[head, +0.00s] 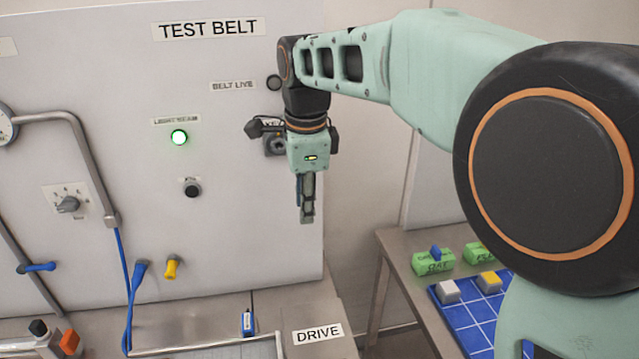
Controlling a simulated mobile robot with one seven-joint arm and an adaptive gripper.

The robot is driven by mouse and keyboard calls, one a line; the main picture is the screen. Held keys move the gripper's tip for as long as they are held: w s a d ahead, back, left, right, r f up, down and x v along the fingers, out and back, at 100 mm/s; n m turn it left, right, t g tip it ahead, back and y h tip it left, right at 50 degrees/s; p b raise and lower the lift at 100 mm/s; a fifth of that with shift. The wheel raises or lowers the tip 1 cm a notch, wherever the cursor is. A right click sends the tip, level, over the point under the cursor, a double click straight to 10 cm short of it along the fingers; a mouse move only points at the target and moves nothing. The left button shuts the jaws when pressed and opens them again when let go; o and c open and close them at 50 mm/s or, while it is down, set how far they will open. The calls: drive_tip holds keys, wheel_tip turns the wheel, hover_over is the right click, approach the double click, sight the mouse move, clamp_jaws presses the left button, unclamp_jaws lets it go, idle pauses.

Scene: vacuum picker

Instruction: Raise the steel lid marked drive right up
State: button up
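The steel lid (290,308) carries a white DRIVE label (318,333) at the bottom of the head view. Only part of it shows, and its edges are hard to tell from the surrounding steel; it looks flat. A metal bar (205,345) runs along the bottom edge, left of the label. My gripper (307,212) points down in front of the TEST BELT panel, above and apart from the lid. Its fingers are seen edge-on, so whether they are open is unclear. No held thing is visible.
A small blue object (248,322) stands on the steel left of the label. The white panel (230,240) behind has knobs, a lit green lamp (180,138) and a yellow valve (171,267). A side table (405,290) at right holds green blocks (433,263) and a blue grid tray (463,318).

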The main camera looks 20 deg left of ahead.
drive_tip(key=shift+w+a+r, duration=0.5)
drive_tip(key=shift+w+r, duration=0.25)
drive_tip(key=shift+w, duration=0.1)
drive_tip(key=shift+r, duration=0.1)
wheel_tip(320, 180, up, 12)
drive_tip(key=s+d, duration=0.1)
drive_tip(key=s, duration=0.1)
drive_tip(key=shift+d+f, duration=0.1)
drive_tip(key=shift+f, duration=0.1)
idle(0.4)
